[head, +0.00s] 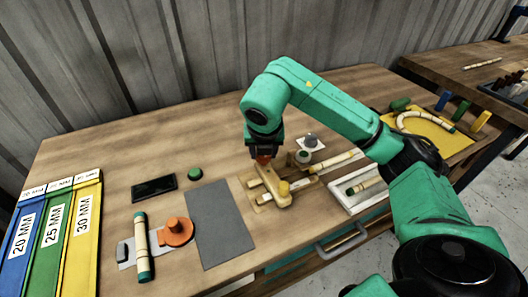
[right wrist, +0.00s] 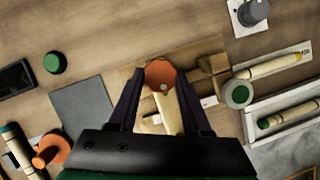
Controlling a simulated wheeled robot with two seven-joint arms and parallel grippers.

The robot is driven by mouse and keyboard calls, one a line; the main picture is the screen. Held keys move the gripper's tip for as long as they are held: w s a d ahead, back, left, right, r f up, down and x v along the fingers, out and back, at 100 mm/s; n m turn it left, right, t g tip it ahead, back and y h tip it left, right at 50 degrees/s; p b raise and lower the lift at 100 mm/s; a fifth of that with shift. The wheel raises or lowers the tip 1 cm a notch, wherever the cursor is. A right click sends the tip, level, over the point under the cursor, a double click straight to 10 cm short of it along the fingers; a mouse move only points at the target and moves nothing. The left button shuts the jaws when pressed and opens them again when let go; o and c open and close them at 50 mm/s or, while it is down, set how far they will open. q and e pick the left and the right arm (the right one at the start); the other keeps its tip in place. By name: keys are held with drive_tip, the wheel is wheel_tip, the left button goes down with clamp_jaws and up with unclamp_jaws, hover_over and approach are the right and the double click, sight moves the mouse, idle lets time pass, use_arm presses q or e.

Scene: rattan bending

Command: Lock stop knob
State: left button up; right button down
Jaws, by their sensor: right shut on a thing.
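My right gripper (head: 264,152) reaches down from the green arm over a wooden fixture (head: 258,197) in the middle of the table. It is shut on an orange-red knob (head: 263,159) at the back end of the fixture. In the right wrist view the round top of the knob (right wrist: 160,73) shows between the two dark fingertips (right wrist: 160,80). The fingers hide part of the fixture below. My left gripper is not in view.
A second orange knob (head: 176,232) sits on a grey plate left of a grey mat (head: 220,225), beside an upright-lying rattan piece (head: 142,247). A white tray (head: 352,200) and a yellow board (head: 445,140) with bent rattan are right. Labelled bins (head: 83,215) stand left.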

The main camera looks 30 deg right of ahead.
drive_tip(key=shift+r, duration=0.1)
drive_tip(key=shift+c, duration=1.7)
unclamp_jaws()
drive_tip(key=p+v, duration=0.3)
drive_tip(key=v, duration=1.1)
drive_tip(key=shift+r, duration=0.2)
drive_tip(key=shift+r+p, duration=0.1)
drive_tip(key=shift+p, duration=0.25)
